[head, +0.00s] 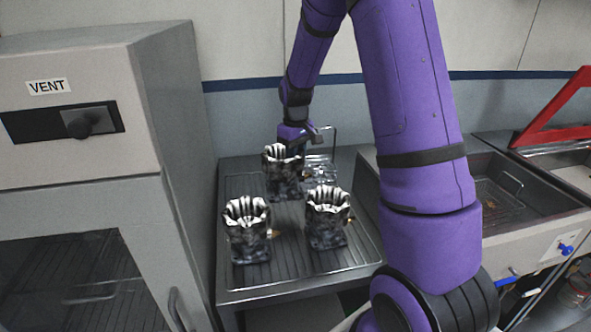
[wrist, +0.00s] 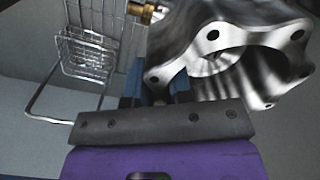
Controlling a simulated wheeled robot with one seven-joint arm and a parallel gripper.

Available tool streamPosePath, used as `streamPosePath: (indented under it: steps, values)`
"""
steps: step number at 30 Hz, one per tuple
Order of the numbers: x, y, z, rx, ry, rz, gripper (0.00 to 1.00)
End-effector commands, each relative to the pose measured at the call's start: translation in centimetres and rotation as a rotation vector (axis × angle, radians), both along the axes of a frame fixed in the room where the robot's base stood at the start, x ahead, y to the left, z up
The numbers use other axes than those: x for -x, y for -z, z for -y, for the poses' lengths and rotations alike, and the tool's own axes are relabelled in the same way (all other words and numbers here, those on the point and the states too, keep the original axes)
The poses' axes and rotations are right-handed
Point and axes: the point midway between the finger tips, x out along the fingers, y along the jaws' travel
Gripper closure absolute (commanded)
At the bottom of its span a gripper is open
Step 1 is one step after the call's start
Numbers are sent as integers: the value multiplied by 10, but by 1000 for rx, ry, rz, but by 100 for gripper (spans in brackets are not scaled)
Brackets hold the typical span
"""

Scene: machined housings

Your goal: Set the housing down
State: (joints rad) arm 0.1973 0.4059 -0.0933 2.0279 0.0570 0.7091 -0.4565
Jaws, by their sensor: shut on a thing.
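My gripper (head: 297,143) is at the back of the metal stand, shut on the rim of the rearmost housing (head: 283,178). This housing has a dark mottled body and a shiny scalloped rim, and looks about upright. In the wrist view it fills the upper right (wrist: 225,50), with its flange holes showing. The blue fingers of my gripper (wrist: 156,82) meet its near edge there. Whether its base touches the stand cannot be made out. Two similar housings stand upright in front, one at left (head: 248,232) and one at right (head: 328,220).
The ribbed metal stand (head: 240,282) has bare strips around the housings. A wire basket (head: 321,172) is close behind and right of the held housing, also in the wrist view (wrist: 85,50). A vent cabinet (head: 75,160) stands left; a sink-like basin (head: 510,190) lies right.

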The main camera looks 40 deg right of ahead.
Motion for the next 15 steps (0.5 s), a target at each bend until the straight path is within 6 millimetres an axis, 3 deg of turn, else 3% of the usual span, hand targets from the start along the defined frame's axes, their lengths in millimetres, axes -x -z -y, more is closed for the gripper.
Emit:
streamPosePath:
  steps: [6,15]
  values:
    - [-1,-50,0,1,0,5,100]
    - [-1,-91,0,2,0,3,100]
